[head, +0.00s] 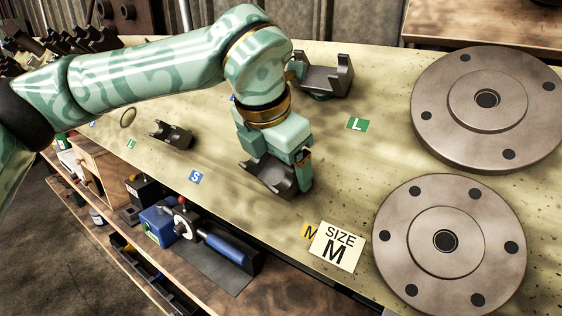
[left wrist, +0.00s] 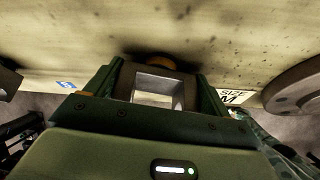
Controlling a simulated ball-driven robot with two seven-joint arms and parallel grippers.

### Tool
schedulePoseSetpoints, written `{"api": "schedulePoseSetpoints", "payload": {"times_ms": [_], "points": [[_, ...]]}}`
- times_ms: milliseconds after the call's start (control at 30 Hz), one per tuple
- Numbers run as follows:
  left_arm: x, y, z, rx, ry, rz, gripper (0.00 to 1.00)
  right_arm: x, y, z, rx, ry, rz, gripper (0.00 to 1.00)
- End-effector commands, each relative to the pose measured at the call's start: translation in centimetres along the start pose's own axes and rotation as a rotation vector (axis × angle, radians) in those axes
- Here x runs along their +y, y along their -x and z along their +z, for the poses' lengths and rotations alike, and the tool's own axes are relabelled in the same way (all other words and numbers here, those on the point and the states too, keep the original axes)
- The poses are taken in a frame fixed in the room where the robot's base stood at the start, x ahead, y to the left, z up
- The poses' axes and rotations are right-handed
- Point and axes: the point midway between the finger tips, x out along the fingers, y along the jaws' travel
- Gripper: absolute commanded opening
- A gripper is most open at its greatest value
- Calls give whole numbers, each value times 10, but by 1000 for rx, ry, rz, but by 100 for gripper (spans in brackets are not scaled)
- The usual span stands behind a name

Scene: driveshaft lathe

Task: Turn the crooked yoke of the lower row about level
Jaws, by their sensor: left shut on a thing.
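My left gripper (head: 284,158) reaches down over the front of the board and is shut on a dark grey yoke (head: 268,176), near the M tag. In the left wrist view the yoke (left wrist: 159,88) sits between the two fingers (left wrist: 160,100), with a pale opening in its middle. The gripper hides part of the yoke in the head view, and its exact angle is hard to tell. Another yoke (head: 172,136) of the lower row lies farther left, apart from the gripper. A larger yoke (head: 326,76) stands behind, near the L tag. My right gripper is not in view.
Two large round flanges (head: 487,105) (head: 446,243) lie on the right. A white SIZE M card (head: 337,246) lies at the board's front edge. Below it, a shelf holds a blue tool (head: 226,248).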

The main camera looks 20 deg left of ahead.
Motion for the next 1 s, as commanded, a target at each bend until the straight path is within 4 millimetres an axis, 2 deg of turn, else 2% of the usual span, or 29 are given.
{"api": "schedulePoseSetpoints", "payload": {"times_ms": [500, 1000], "points": [[0, 0, 0, -2, 192, -76, 11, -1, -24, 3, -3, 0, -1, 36], [-1, 1, 0, 1, 210, -85, 11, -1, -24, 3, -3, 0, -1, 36]]}}
